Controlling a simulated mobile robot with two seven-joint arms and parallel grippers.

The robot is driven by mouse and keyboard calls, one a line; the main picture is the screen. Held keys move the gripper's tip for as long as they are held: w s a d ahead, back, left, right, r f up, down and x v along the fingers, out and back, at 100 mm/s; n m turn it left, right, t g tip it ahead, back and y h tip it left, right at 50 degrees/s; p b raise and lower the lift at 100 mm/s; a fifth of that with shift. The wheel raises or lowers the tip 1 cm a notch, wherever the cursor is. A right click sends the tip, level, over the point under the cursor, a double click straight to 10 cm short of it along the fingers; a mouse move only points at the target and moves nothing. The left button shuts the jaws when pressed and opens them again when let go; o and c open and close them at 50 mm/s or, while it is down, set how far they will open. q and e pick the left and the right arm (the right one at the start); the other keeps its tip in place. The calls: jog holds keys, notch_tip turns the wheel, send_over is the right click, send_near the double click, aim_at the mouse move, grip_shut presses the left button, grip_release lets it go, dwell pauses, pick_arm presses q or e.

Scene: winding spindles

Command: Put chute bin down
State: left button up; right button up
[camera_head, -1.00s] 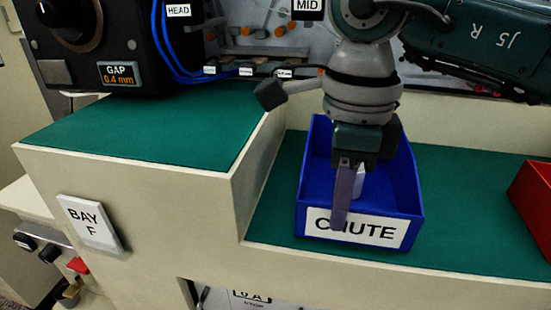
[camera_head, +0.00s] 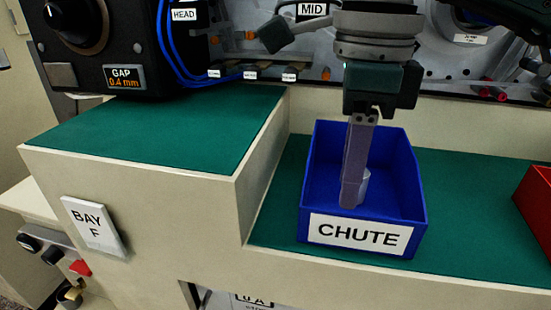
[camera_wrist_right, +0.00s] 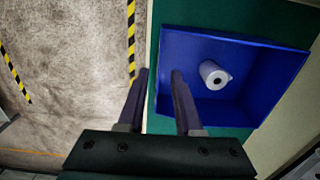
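The blue chute bin (camera_head: 416,190) with a white CHUTE label rests on the lower green surface. It also shows in the right wrist view (camera_wrist_right: 262,65). A white spool (camera_wrist_right: 214,75) lies inside it; in the head view the spool (camera_head: 364,188) is partly hidden by a finger. My right gripper (camera_head: 351,205) hangs over the bin in the head view. In the right wrist view its fingers (camera_wrist_right: 160,75) are apart, with the bin's near side edge between them in the picture. No contact with the wall shows. My left gripper is not in view.
A raised green-topped step (camera_head: 160,130) with a BAY F sign (camera_head: 95,226) stands left of the bin. A red bin (camera_head: 537,205) is at the right edge. A machine panel (camera_head: 480,60) runs along the back. Green surface (camera_head: 470,200) is free between the bins.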

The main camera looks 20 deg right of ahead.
notch_tip(320, 180, up, 7)
jog(key=shift+f, duration=0.15)
